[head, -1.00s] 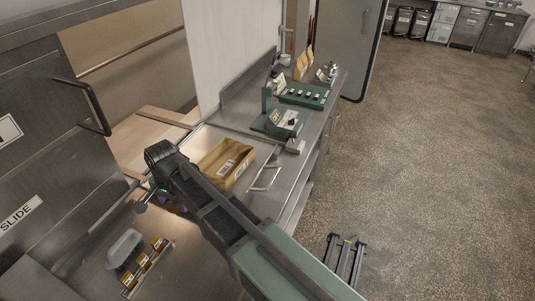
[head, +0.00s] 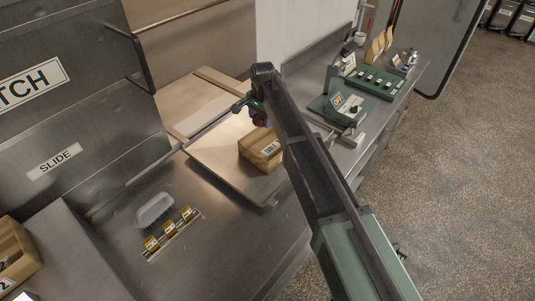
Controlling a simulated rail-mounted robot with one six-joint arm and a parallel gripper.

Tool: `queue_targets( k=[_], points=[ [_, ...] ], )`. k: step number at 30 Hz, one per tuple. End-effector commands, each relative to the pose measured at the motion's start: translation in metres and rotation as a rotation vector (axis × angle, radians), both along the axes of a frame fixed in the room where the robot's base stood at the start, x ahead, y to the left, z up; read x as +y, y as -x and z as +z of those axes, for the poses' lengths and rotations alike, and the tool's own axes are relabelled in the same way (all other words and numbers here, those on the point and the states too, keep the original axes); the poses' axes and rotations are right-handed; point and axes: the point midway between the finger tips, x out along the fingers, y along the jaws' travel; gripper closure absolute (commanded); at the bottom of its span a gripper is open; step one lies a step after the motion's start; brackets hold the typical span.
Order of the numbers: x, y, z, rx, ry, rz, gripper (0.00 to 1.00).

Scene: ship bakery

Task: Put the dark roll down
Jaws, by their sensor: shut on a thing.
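My gripper (head: 247,106) is at the far end of my arm, above the back part of the metal counter, just behind and left of a wooden box. The arm's wrist covers most of it. A small dark thing, probably the dark roll (head: 260,119), shows in part at the gripper, which is shut on it. Its shape is too small and covered to make out. The wooden box (head: 258,148) has a white label and stands on a flat metal tray (head: 218,172). My arm hides the box's right side.
A clear plastic tub (head: 155,211) and a strip with yellow labels (head: 172,234) are on the near counter. A green device marked OFF (head: 335,108) and a green rack (head: 374,83) stand behind my arm. A sliding hatch (head: 80,95) is at the left.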

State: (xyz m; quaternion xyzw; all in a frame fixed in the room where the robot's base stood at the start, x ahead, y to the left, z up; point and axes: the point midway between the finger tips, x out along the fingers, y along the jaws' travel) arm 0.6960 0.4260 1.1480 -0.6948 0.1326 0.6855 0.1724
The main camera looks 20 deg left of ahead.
Motion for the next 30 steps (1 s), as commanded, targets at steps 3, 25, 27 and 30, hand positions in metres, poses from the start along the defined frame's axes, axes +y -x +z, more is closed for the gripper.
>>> queue_targets(
  k=[3, 25, 27, 30],
  points=[
    [0.0, 0.0, -0.061, 0.0, 0.0, 0.0, 0.61],
    [0.0, 0.0, -0.173, 0.0, 0.0, 0.0, 0.61],
    [0.0, 0.0, -0.169, 0.0, 0.0, 0.0, 0.61],
    [0.0, 0.0, -0.168, 0.0, 0.0, 0.0, 0.61]
  ],
)
